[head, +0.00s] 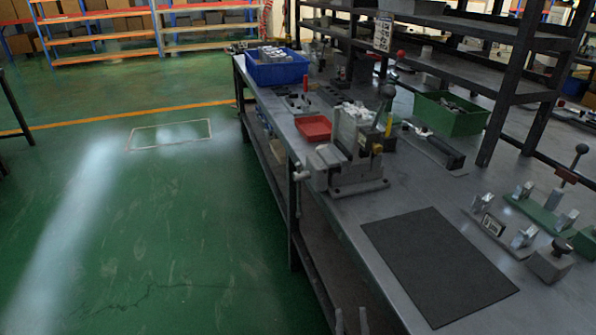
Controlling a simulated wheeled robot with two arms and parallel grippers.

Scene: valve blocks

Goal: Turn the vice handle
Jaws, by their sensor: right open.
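A grey vice (352,150) stands on the near left part of the metal workbench. Its screw end points left, over the bench edge. A thin handle (298,198) hangs about upright there, beside the edge; it is small and dark in this view. My right gripper (351,321) shows only as two fingertips at the bottom edge of the head view, apart and with nothing seen between them. It is well below and in front of the vice, clear of the handle. My left gripper is not in view.
The workbench (385,215) carries a dark mat (438,262), a red tray (313,128), a blue bin (276,70) and a green bin (450,114). Green clamp fixtures (535,215) stand at the right. Dark shelving rises behind. The green floor left of the bench is open.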

